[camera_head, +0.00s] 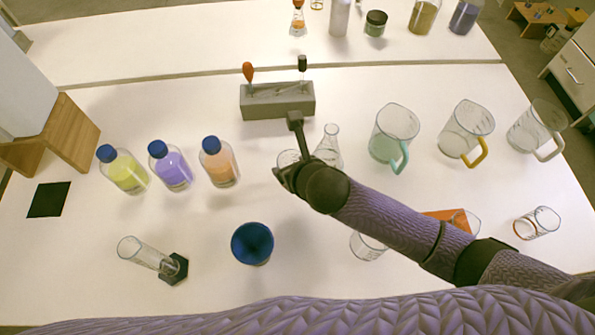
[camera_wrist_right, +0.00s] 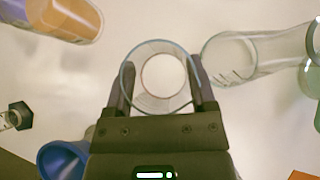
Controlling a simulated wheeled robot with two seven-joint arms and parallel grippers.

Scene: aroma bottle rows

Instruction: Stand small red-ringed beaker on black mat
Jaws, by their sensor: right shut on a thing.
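My right gripper (camera_head: 285,172) is shut on a small clear beaker (camera_head: 288,157), mostly hidden behind the wrist. In the right wrist view, the gripper (camera_wrist_right: 162,100) has its fingers on either side of this beaker (camera_wrist_right: 160,104), seen from above and empty. Its inner circle looks faintly reddish, but I cannot tell a red ring for sure. Another clear beaker (camera_head: 540,220) with a red-orange ring stands at the far right. The black mat (camera_head: 48,200) lies bare at the left of the table. My left gripper is not in view.
Yellow (camera_head: 125,172), purple (camera_head: 172,168) and orange (camera_head: 219,165) bottles stand between gripper and mat. A conical flask (camera_head: 329,146) is just right of the gripper.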

